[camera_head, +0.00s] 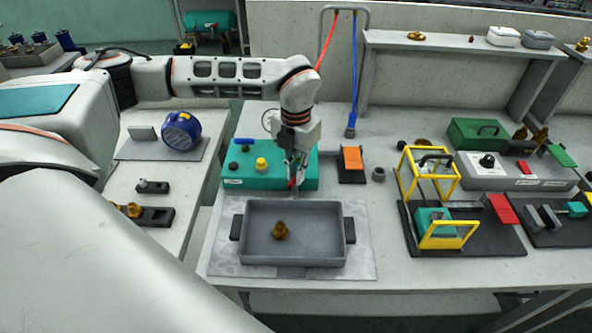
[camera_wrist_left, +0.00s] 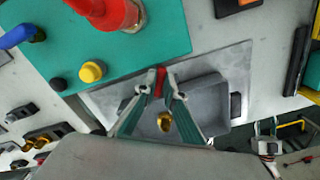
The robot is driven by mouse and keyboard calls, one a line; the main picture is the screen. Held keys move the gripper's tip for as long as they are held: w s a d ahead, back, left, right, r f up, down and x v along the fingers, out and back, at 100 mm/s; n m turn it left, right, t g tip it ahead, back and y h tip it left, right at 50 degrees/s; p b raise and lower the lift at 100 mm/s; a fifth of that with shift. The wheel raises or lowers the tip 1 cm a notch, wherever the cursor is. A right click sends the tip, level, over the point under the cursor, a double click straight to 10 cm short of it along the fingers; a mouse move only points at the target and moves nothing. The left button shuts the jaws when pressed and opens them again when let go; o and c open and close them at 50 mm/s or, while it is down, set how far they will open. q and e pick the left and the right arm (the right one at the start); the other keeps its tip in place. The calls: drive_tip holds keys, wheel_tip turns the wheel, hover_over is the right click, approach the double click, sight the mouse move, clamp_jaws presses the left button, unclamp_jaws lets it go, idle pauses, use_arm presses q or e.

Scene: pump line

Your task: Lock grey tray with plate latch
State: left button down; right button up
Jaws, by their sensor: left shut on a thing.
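The grey tray (camera_head: 345,240) rests on a light metal plate (camera_head: 226,250); it also shows in the left wrist view (camera_wrist_left: 215,82). It has black handles at both ends, and a brass fitting (camera_head: 281,231) lies inside.
A teal control box (camera_head: 240,178) with a yellow button (camera_head: 262,163) stands close behind the tray. A tall red knob (camera_wrist_left: 118,12) rises from it near my left gripper. An orange-topped block (camera_head: 352,160) and yellow frames (camera_head: 448,235) stand to the right. The bench's front strip is clear.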

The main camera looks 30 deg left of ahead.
use_arm(q)
drive_tip(key=n, duration=0.6)
drive_tip(key=shift+a, duration=0.15)
drive_tip(key=shift+n, duration=0.3)
drive_tip(key=c, duration=2.1)
unclamp_jaws()
drive_tip(key=shift+c, duration=0.2)
wheel_tip(320, 180, up, 12)
